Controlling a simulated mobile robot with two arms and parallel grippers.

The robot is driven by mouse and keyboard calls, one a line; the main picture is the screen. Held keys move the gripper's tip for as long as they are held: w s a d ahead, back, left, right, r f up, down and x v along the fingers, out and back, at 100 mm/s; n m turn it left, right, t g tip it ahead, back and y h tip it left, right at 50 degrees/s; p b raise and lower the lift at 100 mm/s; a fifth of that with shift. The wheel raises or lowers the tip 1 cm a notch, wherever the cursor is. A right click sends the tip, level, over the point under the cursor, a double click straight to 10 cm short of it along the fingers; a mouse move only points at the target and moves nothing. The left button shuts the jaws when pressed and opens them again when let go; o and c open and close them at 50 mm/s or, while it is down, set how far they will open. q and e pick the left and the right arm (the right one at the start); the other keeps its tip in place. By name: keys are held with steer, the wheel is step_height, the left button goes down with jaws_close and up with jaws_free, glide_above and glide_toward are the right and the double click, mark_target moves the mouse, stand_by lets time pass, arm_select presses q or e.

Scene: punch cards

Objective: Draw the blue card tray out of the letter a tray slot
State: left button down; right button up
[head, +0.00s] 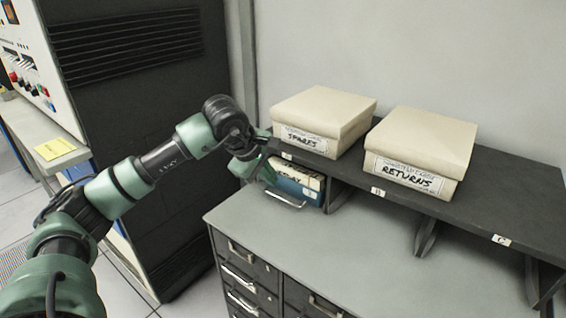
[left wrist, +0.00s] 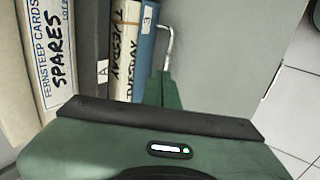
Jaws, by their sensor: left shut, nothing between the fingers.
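The blue card tray (head: 298,190) sits in the slot under the shelf at its left end, below the letter A label (head: 287,156). It holds cards marked TUESDAY, and a wire handle (head: 286,200) sticks out at its front. In the left wrist view the blue tray (left wrist: 146,62), its handle (left wrist: 168,42) and the A label (left wrist: 102,70) show close ahead. My left gripper (head: 266,170) is shut and empty, just in front of the tray's upper left part. Its green fingers (left wrist: 165,92) cover the lower handle; I cannot tell if they touch it. My right gripper is not in view.
A SPARES box (head: 322,115) and a RETURNS box (head: 420,145) stand on the dark shelf (head: 520,200). Slots B and C below look empty. The grey cabinet top (head: 370,260) in front is clear. A dark machine cabinet (head: 140,90) stands at the left.

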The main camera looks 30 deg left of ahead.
arm_select(q)
steer(key=b, duration=0.5)
glide_toward(287, 198)
steer(key=shift+x, duration=3.2)
